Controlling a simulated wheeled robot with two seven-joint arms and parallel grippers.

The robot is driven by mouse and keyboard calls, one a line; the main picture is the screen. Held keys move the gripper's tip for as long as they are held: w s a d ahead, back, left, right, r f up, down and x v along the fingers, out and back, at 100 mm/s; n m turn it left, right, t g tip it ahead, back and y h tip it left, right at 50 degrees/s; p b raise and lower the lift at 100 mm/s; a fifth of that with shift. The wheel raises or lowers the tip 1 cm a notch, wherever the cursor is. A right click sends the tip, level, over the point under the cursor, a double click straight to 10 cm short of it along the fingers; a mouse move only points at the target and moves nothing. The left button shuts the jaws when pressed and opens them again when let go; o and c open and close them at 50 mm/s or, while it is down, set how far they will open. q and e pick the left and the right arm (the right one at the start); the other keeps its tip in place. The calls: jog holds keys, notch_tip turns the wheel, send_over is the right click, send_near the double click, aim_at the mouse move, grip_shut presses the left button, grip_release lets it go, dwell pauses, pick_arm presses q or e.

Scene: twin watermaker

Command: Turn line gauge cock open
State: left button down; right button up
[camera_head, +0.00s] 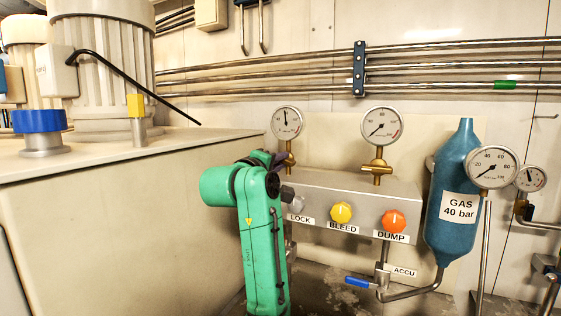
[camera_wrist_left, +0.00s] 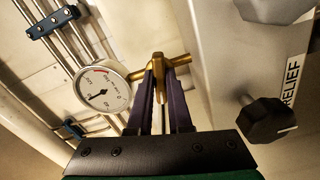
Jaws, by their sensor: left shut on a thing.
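The brass line gauge cock (camera_head: 290,160) sits under the left round gauge (camera_head: 287,123) on the grey valve block. In the left wrist view the brass cock (camera_wrist_left: 157,62) shows as a T-shaped piece beside the gauge (camera_wrist_left: 103,87). My left gripper (camera_head: 272,160) reaches it from the left. In the wrist view its two dark purple fingers (camera_wrist_left: 161,82) are closed around the brass handle, hiding part of it. The handle's exact turn angle is hard to tell. My right gripper is in neither view.
The grey block (camera_head: 345,190) carries a yellow BLEED knob (camera_head: 341,212) and an orange DUMP knob (camera_head: 394,221). A second gauge (camera_head: 382,125) stands to the right, then a blue gas bottle (camera_head: 455,190). A black RELIEF knob (camera_wrist_left: 266,119) is near my left gripper.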

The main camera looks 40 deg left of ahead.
pick_arm(q)
jog(key=m, duration=0.3)
jog(key=shift+f+m, duration=0.15)
jog(key=shift+m, duration=0.25)
jog(key=m+p, duration=0.1)
jog(key=m, duration=0.2)
jog(key=shift+m, duration=0.3)
jog(key=m, duration=0.3)
jog(key=shift+m, duration=0.4)
jog(key=shift+f+m+p, duration=0.1)
jog(key=shift+m+p, duration=0.3)
jog(key=shift+m, duration=1.5)
jog(key=c, duration=0.8)
grip_release()
jog(key=shift+c, duration=0.2)
jog(key=shift+r, duration=0.2)
